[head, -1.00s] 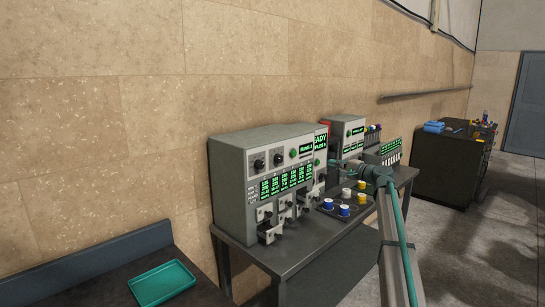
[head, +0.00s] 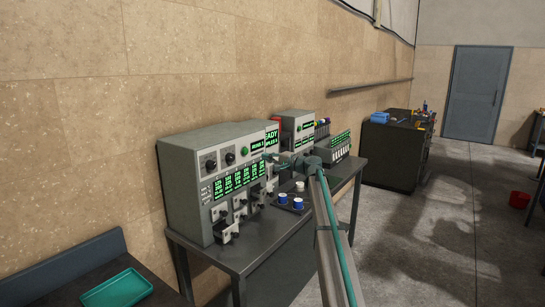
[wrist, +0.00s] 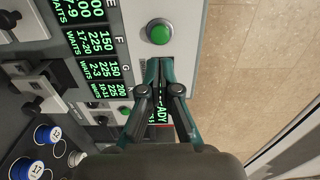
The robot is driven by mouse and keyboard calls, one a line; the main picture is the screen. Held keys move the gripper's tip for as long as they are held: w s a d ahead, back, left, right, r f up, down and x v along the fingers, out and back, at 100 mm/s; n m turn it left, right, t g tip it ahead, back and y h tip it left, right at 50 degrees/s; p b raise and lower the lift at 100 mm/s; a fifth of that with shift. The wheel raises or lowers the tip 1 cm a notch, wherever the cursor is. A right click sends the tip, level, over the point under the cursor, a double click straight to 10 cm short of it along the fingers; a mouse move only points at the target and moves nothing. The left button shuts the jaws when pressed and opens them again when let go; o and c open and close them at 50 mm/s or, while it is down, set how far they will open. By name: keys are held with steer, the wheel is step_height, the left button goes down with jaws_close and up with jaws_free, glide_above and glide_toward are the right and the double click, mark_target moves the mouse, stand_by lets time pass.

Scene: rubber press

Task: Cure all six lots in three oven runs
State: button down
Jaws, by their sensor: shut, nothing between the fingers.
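The grey oven unit (head: 182,190) stands on a table against the wall. Its front has a row of green-lit columns (head: 237,182), knobs and several small drawers (head: 228,232). My gripper (wrist: 160,64) is shut and empty, its fingertips close to the panel just below a green button (wrist: 160,33) in the wrist view; I cannot tell if they touch anything. A green READY sign (wrist: 160,115) is partly hidden behind the fingers.
A second grey instrument (head: 298,122) and a rack of light tubes (head: 338,150) stand farther along the table. A teal tray (head: 118,290) lies on a dark bench at the lower left. A dark cabinet (head: 393,150) stands farther back.

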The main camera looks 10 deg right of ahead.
mark_target(246, 151)
steer(key=p+x, duration=0.3)
steer(key=x, duration=0.4)
steer(key=shift+w+a+r, duration=0.15)
steer(key=shift+w+a, duration=0.05)
steer(key=shift+w, duration=0.1)
steer(key=shift+w+a+p, duration=0.3)
steer(key=shift+w+a, duration=0.2)
steer(key=shift+a, duration=0.05)
